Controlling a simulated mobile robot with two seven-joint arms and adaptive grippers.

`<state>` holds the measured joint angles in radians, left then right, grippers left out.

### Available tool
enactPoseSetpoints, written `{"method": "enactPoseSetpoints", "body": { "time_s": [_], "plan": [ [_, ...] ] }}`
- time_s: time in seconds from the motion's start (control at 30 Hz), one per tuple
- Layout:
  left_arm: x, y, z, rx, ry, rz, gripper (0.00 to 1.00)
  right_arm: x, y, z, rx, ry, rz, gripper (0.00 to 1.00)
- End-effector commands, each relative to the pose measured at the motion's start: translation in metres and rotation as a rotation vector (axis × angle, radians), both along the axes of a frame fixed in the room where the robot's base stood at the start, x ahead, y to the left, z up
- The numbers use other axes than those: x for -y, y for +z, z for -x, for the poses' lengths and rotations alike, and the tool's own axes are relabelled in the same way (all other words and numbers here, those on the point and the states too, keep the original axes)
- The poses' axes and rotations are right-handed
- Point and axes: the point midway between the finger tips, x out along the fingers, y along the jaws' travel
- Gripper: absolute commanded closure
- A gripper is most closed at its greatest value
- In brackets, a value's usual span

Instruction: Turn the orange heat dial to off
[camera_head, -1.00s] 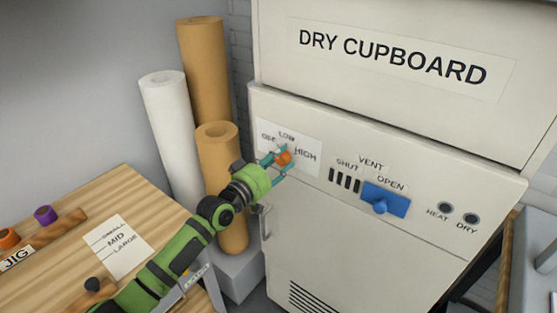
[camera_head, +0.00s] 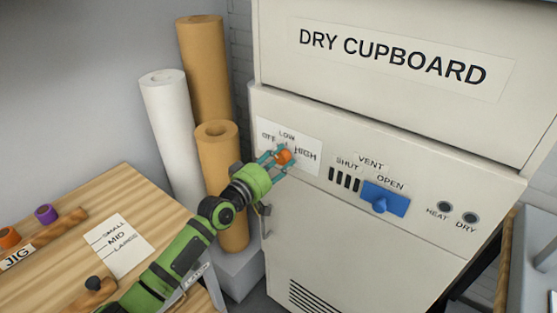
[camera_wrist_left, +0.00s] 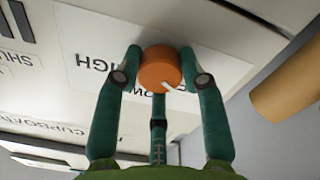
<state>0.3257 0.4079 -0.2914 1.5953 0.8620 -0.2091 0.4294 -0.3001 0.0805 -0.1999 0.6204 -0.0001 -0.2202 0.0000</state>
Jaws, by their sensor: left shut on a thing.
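The orange heat dial (camera_head: 284,156) is on the cupboard's front, on a white label plate (camera_head: 306,137) marked OFF, LOW and HIGH. My left gripper (camera_head: 280,158) is shut on the dial, one finger on each side. In the left wrist view the dial (camera_wrist_left: 160,68) sits between the green fingertips of the left gripper (camera_wrist_left: 161,72). A small white pointer mark shows on the dial's lower right edge there. Which setting it points at is hard to tell. My right gripper is not in view.
The dry cupboard (camera_head: 330,240) has a blue vent slider (camera_head: 385,199) at OPEN, right of the dial. HEAT and DRY lamps (camera_head: 458,213) look dark. Paper rolls (camera_head: 205,80) stand left of the cupboard. A wooden table (camera_head: 60,235) is at lower left.

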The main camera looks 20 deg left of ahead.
Motion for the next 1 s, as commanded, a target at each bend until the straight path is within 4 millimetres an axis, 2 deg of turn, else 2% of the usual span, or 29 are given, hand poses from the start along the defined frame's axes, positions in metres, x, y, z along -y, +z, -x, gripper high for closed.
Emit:
{"method": "enactPoseSetpoints", "body": {
  "time_s": [0.03, 0.07, 0.1, 0.43, 0.57, 1.0],
  "plan": [
    [0.003, -0.006, 0.001, -0.014, -0.006, 0.002, 0.92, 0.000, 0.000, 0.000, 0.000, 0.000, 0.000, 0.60],
    [0.003, -0.006, 0.001, -0.014, -0.006, 0.002, 0.47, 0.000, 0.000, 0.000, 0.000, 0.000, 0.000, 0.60],
    [0.003, -0.006, 0.001, -0.014, -0.006, 0.001, 0.36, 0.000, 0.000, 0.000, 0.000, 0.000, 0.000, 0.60],
    [0.001, -0.002, 0.001, -0.005, -0.002, 0.000, 0.36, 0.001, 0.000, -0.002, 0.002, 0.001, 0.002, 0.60],
    [-0.003, -0.004, 0.009, -0.006, -0.002, -0.001, 0.36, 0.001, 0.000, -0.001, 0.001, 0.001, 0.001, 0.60],
    [-0.031, -0.006, 0.088, -0.010, -0.004, -0.003, 0.36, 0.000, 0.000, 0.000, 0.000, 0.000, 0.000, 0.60]
  ]
}}
